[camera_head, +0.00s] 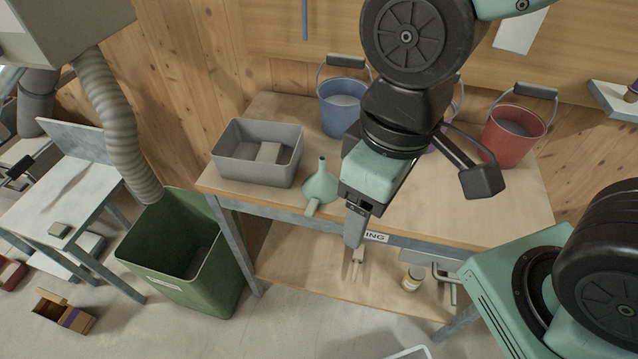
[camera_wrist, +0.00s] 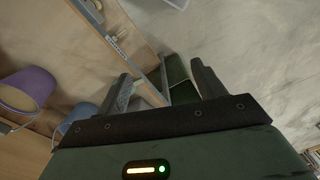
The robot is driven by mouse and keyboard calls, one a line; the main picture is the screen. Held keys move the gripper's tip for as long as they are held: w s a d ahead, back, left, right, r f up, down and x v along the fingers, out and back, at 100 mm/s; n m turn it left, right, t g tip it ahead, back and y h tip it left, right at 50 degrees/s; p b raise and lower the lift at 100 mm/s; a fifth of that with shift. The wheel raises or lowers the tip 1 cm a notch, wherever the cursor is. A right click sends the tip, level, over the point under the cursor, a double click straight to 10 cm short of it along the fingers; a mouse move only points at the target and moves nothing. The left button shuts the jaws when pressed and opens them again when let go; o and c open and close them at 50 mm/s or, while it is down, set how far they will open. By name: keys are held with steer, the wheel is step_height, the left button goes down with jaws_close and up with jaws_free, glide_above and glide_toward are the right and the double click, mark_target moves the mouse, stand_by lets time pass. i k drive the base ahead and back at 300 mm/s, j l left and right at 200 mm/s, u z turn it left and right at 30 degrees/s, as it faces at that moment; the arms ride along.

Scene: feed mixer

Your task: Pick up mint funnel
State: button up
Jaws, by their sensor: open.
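The mint funnel (camera_head: 321,186) stands on the workbench top near its front edge, wide end down and spout up. A pale tab at its base points toward the front edge. My gripper (camera_head: 354,243) is in front of the bench edge, to the right of the funnel in the picture and apart from it. It points downward. In the wrist view my gripper (camera_wrist: 162,85) shows two spread fingers with nothing held between them.
A grey tub (camera_head: 258,152) stands left of the funnel. A blue bucket (camera_head: 343,112) and a red bucket (camera_head: 512,136) stand behind; a purple bucket (camera_wrist: 28,90) shows in the wrist view. A green bin (camera_head: 180,262) is at the left. The bench's right front is clear.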

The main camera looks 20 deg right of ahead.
mark_target(320, 186)
steer(key=j+z, duration=0.35)
steer(key=j, duration=0.3)
steer(key=j+z, duration=0.35)
steer(key=j, duration=0.35)
steer(key=k+j+z, duration=0.1)
steer(key=j+z, duration=0.25)
steer(key=j, duration=0.3)
